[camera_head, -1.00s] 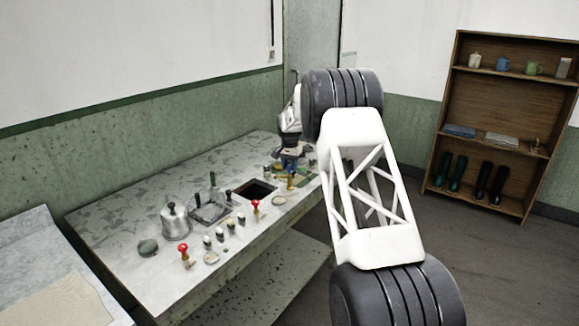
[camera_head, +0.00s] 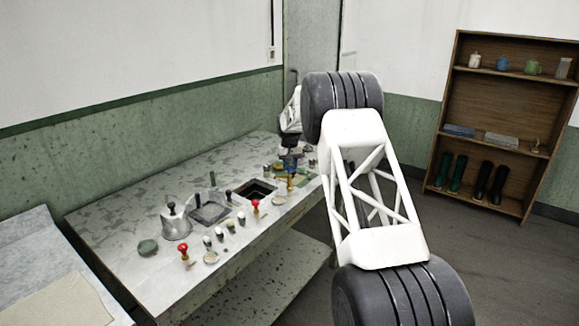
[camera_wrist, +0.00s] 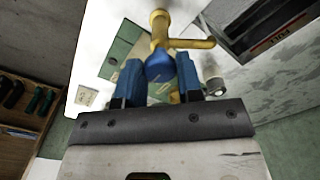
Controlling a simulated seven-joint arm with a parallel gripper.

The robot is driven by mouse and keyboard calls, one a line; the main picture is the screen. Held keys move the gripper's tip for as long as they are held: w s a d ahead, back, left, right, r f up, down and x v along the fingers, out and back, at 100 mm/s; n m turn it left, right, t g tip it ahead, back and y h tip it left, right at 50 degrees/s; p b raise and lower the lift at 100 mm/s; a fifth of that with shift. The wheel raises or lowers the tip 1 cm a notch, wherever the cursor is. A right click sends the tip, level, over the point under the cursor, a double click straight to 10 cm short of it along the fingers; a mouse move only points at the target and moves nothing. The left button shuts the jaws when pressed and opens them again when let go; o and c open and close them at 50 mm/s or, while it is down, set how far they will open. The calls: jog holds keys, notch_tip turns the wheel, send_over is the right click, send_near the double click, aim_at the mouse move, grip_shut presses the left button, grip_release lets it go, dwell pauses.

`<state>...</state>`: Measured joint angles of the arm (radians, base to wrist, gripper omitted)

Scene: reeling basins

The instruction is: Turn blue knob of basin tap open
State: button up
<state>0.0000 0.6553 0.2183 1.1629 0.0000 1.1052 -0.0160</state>
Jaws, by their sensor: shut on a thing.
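The brass tap (camera_wrist: 160,32) shows in the wrist view with its spout pointing right. Its blue knob (camera_wrist: 160,67) sits at the near end of the tap, between the two blue fingers of my gripper (camera_wrist: 158,74). My gripper is shut on the knob.
The counter (camera_head: 120,215) has a dark square basin (camera_head: 254,191), a glass bell jar (camera_head: 176,222), red-topped taps (camera_head: 184,250) and several small jars in front of my gripper. A wooden shelf (camera_head: 490,105) stands at the right. The floor between is clear.

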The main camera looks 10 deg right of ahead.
aim_at(290, 166)
jog(key=o, duration=0.9)
jog(key=shift+r, duration=0.15)
notch_tip(290, 166, up, 7)
jog(key=shift+r, duration=0.3)
jog(key=shift+r, duration=0.1)
dwell(0.3)
